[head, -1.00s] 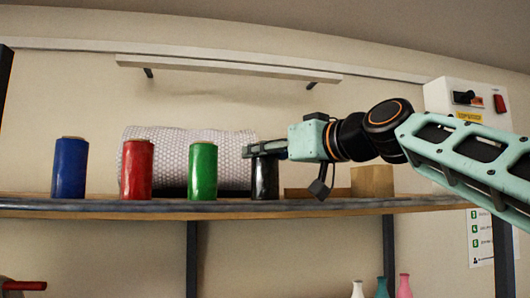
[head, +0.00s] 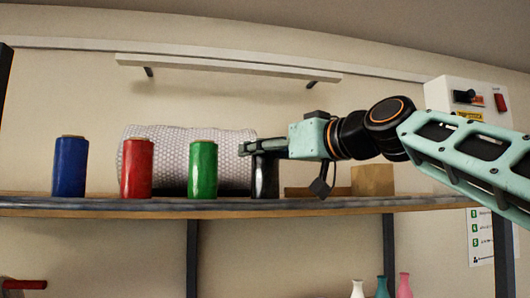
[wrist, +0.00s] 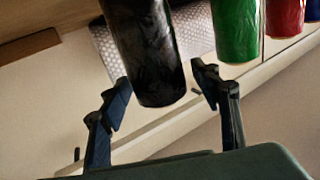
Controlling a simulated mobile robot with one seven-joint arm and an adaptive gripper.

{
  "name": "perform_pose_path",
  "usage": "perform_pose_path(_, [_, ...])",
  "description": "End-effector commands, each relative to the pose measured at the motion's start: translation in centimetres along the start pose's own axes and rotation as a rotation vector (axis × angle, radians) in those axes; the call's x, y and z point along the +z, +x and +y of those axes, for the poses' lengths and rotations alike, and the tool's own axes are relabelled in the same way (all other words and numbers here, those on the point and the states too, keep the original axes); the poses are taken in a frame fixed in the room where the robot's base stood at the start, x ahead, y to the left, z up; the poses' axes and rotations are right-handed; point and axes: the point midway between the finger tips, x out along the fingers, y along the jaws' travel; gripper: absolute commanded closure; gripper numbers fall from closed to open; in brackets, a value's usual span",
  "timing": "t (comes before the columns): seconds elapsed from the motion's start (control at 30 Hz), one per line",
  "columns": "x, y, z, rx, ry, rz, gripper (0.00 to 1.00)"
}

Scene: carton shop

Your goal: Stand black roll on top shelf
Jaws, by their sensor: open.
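The black roll (head: 265,178) stands upright on the top shelf (head: 330,205), to the right of the green roll (head: 203,170). My gripper (head: 246,149) is at the height of the black roll's upper end, and its fingers partly hide that end. In the wrist view the black roll (wrist: 146,50) shows between the two spread fingers of my gripper (wrist: 163,88), with gaps on both sides. The fingers are open and do not hold it.
A red roll (head: 137,169) and a blue roll (head: 70,167) stand farther left on the shelf. A bubble-wrap roll (head: 228,150) lies behind them. A cardboard box (head: 372,180) stands right of the black roll. Several bottles (head: 382,288) are below the shelf.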

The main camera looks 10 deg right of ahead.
Motion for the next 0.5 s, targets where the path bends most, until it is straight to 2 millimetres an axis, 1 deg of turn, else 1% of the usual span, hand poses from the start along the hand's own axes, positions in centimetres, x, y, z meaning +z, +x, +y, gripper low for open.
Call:
perform_pose_path(0.03, [0.3, -1.1, 0.2, 0.003, 0.001, 0.006, 0.43])
perform_pose_path(0.3, [0.4, -7.1, 0.2, 0.002, 0.001, 0.007, 0.43])
perform_pose_path(0.4, [0.3, -9.0, 0.1, 0.001, 0.001, 0.007, 0.43])
perform_pose_path(0.5, [0.2, -10.4, 0.1, 0.002, 0.000, 0.005, 0.43])
